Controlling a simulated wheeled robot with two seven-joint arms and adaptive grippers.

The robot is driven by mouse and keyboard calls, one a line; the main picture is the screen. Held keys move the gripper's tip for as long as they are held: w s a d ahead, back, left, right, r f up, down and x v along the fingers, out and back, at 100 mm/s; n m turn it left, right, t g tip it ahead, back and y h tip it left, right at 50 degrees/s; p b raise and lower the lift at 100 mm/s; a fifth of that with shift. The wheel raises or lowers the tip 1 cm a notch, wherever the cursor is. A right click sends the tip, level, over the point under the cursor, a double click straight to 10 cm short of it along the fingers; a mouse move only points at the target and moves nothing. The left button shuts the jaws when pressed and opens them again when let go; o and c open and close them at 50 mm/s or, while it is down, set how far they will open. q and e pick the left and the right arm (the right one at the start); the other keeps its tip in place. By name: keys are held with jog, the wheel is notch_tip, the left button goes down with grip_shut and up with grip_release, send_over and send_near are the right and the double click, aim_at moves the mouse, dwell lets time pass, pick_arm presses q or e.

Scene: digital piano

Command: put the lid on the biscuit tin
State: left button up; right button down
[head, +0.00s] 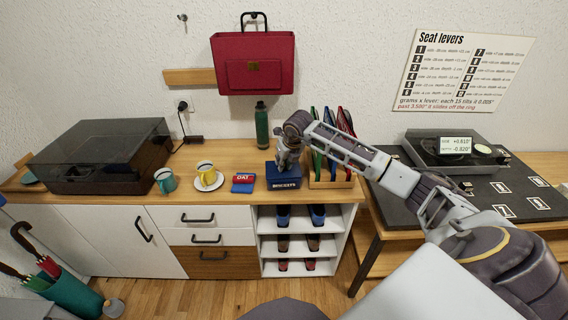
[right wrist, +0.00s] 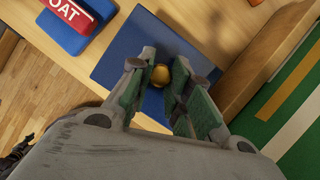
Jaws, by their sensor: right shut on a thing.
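The blue biscuit tin (head: 285,184), with BISCUITS lettered on its front, stands on the sideboard. Its square blue lid (right wrist: 122,62) has a round gold knob (right wrist: 160,76). My right gripper (head: 284,164) is directly above the tin, pointing down. In the right wrist view my right gripper (right wrist: 166,78) is shut on the lid's knob, with a finger on each side. The lid lies over the tin; I cannot tell whether it rests on the rim or is slightly above it. The tin's inside is hidden. My left gripper is out of view.
A green bottle (head: 262,125) stands behind. A yellow cup (head: 206,172) and a teal mug (head: 165,180) are further left.

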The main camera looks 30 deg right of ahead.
dwell(0.5)
jog(key=c, duration=1.2)
grip_release()
jog(key=shift+c, duration=0.2)
jog(key=shift+o, duration=0.2)
jog(key=o, duration=0.4)
jog(key=shift+o, duration=0.2)
